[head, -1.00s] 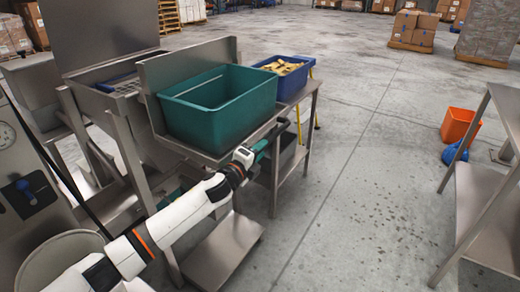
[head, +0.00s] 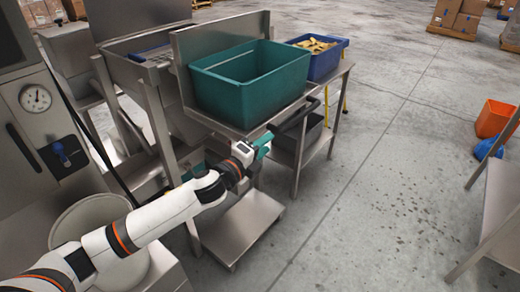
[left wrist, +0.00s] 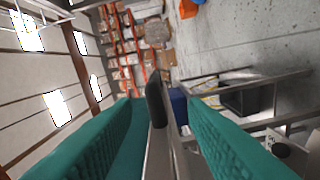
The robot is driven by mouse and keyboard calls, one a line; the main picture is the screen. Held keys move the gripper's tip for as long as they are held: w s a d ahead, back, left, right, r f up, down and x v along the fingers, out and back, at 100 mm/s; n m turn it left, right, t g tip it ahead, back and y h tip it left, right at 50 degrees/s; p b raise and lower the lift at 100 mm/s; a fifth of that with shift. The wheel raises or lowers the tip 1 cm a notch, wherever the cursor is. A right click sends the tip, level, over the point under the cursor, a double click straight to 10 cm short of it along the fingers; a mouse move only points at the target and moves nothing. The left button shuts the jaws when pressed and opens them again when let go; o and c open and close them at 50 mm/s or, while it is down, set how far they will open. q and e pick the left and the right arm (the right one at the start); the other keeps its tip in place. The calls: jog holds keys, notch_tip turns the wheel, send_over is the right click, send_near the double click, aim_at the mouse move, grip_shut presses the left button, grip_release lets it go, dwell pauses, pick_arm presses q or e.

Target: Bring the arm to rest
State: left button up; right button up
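My left arm comes in from the lower left in the head view, with white links and orange bands. Its left gripper (head: 264,143) has teal fingers and is in front of the steel bench, just below the front edge of the bench top. In the left wrist view the two teal fingers (left wrist: 163,105) stand apart with a clear gap. A dark rounded bar (left wrist: 155,103) shows in that gap, apparently beyond the fingers; I see no grip on it. My right gripper is in neither view.
A teal tub (head: 250,85) and a blue crate (head: 325,62) of yellowish pieces stand on the bench. A black bar (head: 298,115) is at its front edge. A pale bin (head: 90,215) is below my arm. An orange bucket (head: 494,118) is right. Central floor is clear.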

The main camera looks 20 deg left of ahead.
pick_arm(q)
jog(key=shift+s+a, duration=0.2)
jog(key=shift+s, duration=0.5)
